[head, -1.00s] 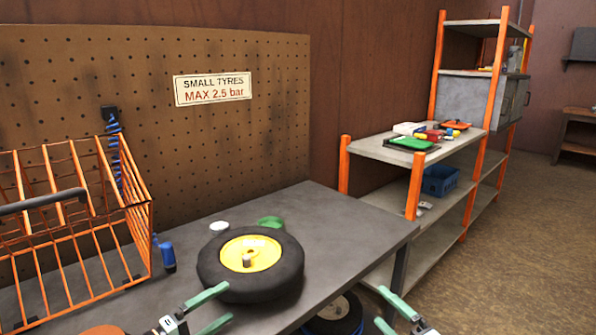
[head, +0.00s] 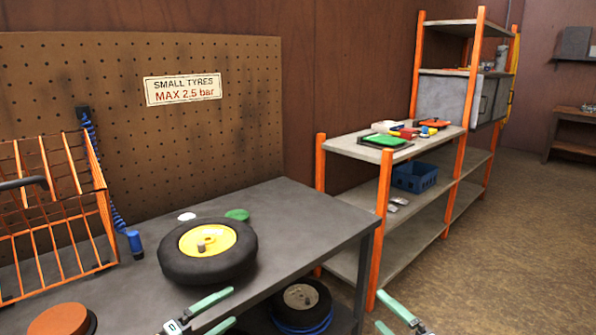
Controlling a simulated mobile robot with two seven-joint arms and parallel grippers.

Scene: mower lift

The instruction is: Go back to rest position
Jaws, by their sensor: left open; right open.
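My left gripper (head: 213,313) is at the bottom centre of the head view, in front of the workbench's near edge, with its green fingers apart and nothing between them. My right gripper (head: 392,320) is at the bottom right, low over the floor side; only part of its green fingers shows, with nothing seen in them. A black tyre on a yellow wheel (head: 208,241) lies flat on the grey workbench (head: 300,222), behind my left gripper and apart from it.
A reddish-brown round thing (head: 62,320) is at the bottom left. Another tyre (head: 303,305) sits below the bench top. Orange-posted shelving (head: 345,148) stands right; open floor (head: 500,240) lies beyond.

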